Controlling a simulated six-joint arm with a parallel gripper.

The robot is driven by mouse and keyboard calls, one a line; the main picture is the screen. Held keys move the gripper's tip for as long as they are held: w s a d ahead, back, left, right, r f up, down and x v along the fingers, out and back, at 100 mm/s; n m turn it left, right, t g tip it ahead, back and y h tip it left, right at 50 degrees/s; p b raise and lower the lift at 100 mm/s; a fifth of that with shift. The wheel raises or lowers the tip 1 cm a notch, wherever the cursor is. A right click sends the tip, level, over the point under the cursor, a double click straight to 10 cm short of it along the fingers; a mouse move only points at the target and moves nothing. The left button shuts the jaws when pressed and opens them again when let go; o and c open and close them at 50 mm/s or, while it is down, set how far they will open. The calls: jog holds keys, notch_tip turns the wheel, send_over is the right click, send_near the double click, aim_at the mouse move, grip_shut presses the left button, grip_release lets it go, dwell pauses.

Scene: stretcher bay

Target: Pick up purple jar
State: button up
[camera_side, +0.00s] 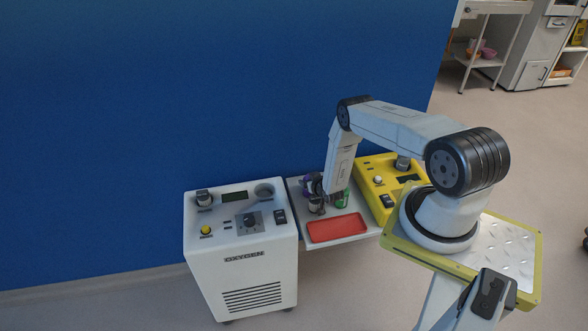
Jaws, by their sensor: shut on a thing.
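My gripper (317,205) points down over the back left of the small grey table (296,205), behind the red tray. It is shut on the purple jar (308,182), which shows only as a small purple patch at the jaws. My fingers and wrist hide most of the jar. I cannot tell whether it touches the table.
A red tray (337,228) lies at the table's front. A green object (342,198) stands close right of my gripper. A yellow device (378,176) is to the right. A white oxygen unit (243,262) stands left. A blue wall (200,110) rises behind.

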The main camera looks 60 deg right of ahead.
jog(key=shift+r, duration=0.2)
jog(key=shift+w+r, duration=0.1)
jog(key=shift+r, duration=1.15)
jog(key=shift+s+r, duration=0.2)
jog(key=shift+r, duration=0.1)
jog(key=v, duration=0.5)
jog(key=r+v, duration=0.1)
jog(key=v, duration=0.5)
jog(key=d+v, duration=0.1)
jog(key=v, duration=0.4)
jog(key=shift+a+r, duration=0.1)
jog(key=shift+r, duration=0.3)
jog(key=shift+w, duration=0.1)
